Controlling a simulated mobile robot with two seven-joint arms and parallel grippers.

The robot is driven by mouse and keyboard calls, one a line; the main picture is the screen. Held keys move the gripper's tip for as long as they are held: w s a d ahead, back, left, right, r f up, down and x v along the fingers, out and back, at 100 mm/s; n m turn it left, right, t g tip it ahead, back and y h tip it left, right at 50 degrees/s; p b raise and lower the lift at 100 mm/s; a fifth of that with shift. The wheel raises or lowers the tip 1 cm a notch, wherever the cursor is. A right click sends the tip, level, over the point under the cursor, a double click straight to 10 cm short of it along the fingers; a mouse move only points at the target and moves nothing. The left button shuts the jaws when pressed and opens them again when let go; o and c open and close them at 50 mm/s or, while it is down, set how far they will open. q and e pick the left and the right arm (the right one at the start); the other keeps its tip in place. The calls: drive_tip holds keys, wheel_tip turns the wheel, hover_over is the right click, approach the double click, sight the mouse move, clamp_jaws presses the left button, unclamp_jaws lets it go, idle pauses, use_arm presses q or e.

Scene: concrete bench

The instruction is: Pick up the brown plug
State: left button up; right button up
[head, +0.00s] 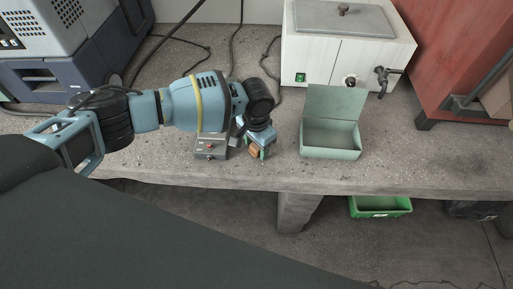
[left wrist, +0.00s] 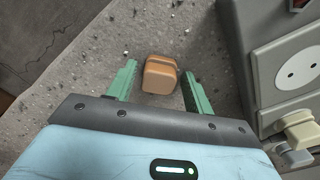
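The brown plug (left wrist: 160,75) is a small orange-brown block on the concrete bench, seen in the left wrist view between the two green fingers of my left gripper (left wrist: 160,87). The fingers stand apart on either side of it, with a gap on each side. In the head view my left gripper (head: 260,146) points down at the bench, and the brown plug (head: 254,153) shows partly beside its fingers. My right gripper is not seen in either view.
A grey metal box with a round socket (left wrist: 290,68) stands close to the right of the plug; it also shows in the head view (head: 210,152). An open pale green box (head: 331,153) stands to the right. A white tank (head: 345,55) is behind. The bench's front edge is near.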

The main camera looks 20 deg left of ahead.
sight(257, 148)
use_arm(q)
drive_tip(key=c, duration=0.8)
drive_tip(key=shift+r, duration=0.1)
drive_tip(key=shift+r, duration=0.5)
drive_tip(key=r, duration=0.2)
drive_tip(key=shift+s+d+r+p, duration=0.3)
drive_tip(key=shift+s+p, duration=0.05)
drive_tip(key=shift+s, duration=0.05)
drive_tip(key=s+d, duration=0.2)
drive_tip(key=s, duration=0.2)
drive_tip(key=s+d+p, duration=0.1)
drive_tip(key=s+d, duration=0.2)
drive_tip(key=s, duration=0.1)
drive_tip(key=s+d+r, duration=0.1)
drive_tip(key=s+d, duration=0.2)
drive_tip(key=s, duration=0.1)
drive_tip(key=shift+s+d+r, duration=0.1)
drive_tip(key=shift+s+d, duration=0.1)
drive_tip(key=shift+s, duration=0.05)
